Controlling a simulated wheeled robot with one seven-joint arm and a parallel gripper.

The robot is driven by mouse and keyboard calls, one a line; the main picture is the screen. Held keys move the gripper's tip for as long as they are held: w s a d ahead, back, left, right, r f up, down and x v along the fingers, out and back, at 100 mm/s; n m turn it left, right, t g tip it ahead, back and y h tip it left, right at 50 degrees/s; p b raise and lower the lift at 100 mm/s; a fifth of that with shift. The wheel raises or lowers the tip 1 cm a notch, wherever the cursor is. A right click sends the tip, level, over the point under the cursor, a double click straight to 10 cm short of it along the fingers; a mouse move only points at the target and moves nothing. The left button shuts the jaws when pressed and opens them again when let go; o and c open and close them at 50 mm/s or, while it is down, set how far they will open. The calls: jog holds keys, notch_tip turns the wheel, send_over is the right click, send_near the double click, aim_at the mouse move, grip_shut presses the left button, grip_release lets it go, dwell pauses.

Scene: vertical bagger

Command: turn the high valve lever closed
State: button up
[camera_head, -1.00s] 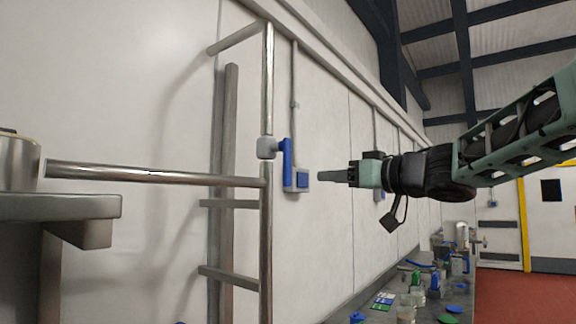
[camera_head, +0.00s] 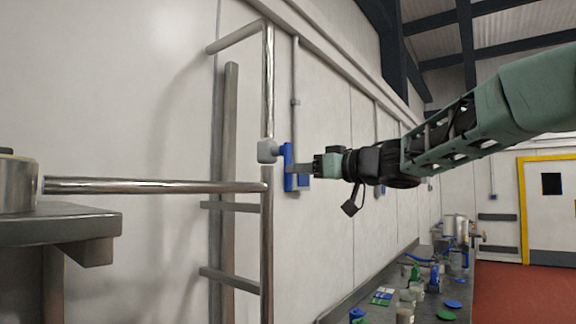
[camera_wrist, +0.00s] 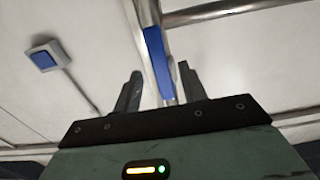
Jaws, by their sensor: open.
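The high valve lever is a flat blue handle (camera_head: 287,160) on a grey valve body (camera_head: 267,151), set on the upright steel pipe. It points downward in the head view. My gripper (camera_head: 299,168) is open, its fingertips close to the lever from the right. In the wrist view the blue lever (camera_wrist: 157,58) shows between and beyond the two fingers of my gripper (camera_wrist: 160,75), nearer the right finger. I cannot tell whether either finger touches it.
A horizontal steel pipe (camera_head: 150,186) joins the upright pipe (camera_head: 267,240) below the valve. A wall box (camera_wrist: 42,55) with a blue face sits behind the lever. A steel ledge (camera_head: 60,222) is at left. A cluttered bench (camera_head: 345,304) runs along the wall below.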

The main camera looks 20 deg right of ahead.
jog(key=shift+p+x, duration=0.45)
jog(key=shift+x, duration=1.9)
grip_shut()
jog(key=shift+a, duration=0.1)
